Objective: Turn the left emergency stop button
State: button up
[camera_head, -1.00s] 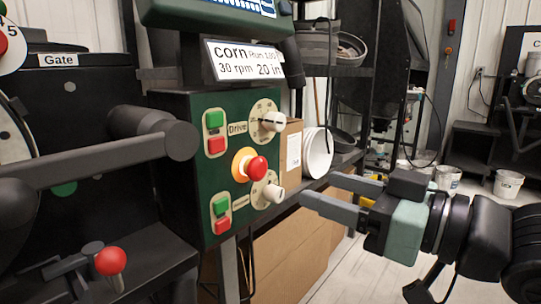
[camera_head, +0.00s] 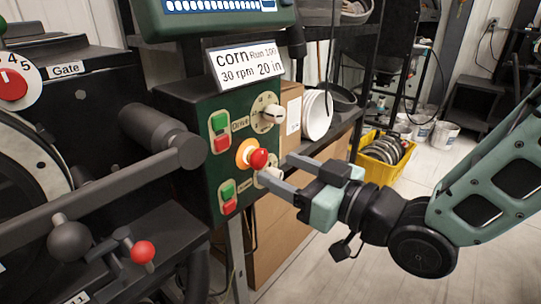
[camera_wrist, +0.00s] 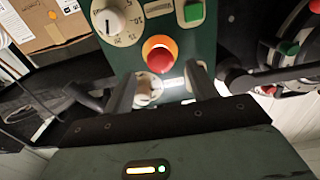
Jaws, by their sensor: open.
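The emergency stop button (camera_head: 258,158) is a red mushroom head on a yellow-orange base, on the dark green control panel (camera_head: 200,108). It sits between an upper and a lower pair of green and red push buttons. In the wrist view the red button (camera_wrist: 160,57) is just beyond the fingers, near the middle. My gripper (camera_head: 276,169) is open, its fingers pointing left at the panel, close to the button and in front of the lower dial. In the wrist view, my gripper (camera_wrist: 160,85) has one finger on each side, with nothing between them touching both.
The Drive dial (camera_head: 267,113) is above the button. The lower dial (camera_head: 268,178) is partly hidden by my fingers. A thick black handle (camera_head: 165,135) juts out left of the panel. A red-knobbed lever (camera_head: 143,252) is below it.

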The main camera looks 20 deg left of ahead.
aim_at(263, 161)
jog(key=shift+x, duration=1.85)
jog(key=c, duration=1)
